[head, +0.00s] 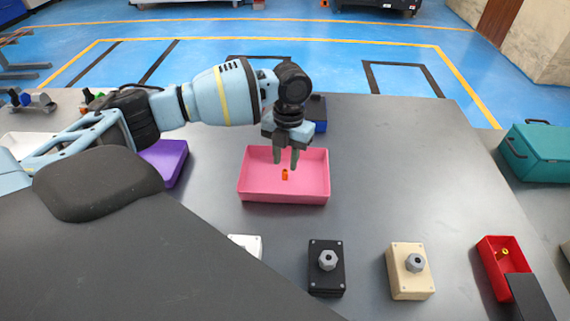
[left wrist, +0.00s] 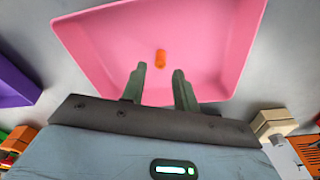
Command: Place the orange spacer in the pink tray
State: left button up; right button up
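The orange spacer (head: 285,174) is a small cylinder inside the pink tray (head: 314,191). It also shows in the left wrist view (left wrist: 161,58), lying apart from the fingers on the floor of the pink tray (left wrist: 95,45). My left gripper (head: 286,167) is over the tray, pointing down, with its fingers apart and nothing between them. Its spread fingertips show in the left wrist view (left wrist: 158,72). My right gripper is not visible in either view.
A purple tray (head: 165,160) stands left of the pink tray. A black block (head: 327,278) and a beige block (head: 409,282), each with a grey nut, stand in front. A red bin (head: 491,262) is at the right, a teal case (head: 541,153) beyond. The table right of the tray is clear.

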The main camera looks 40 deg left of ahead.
pick_arm(q)
notch_tip(320, 180, up, 9)
jog(key=w, duration=0.1)
jog(key=shift+r, duration=0.15)
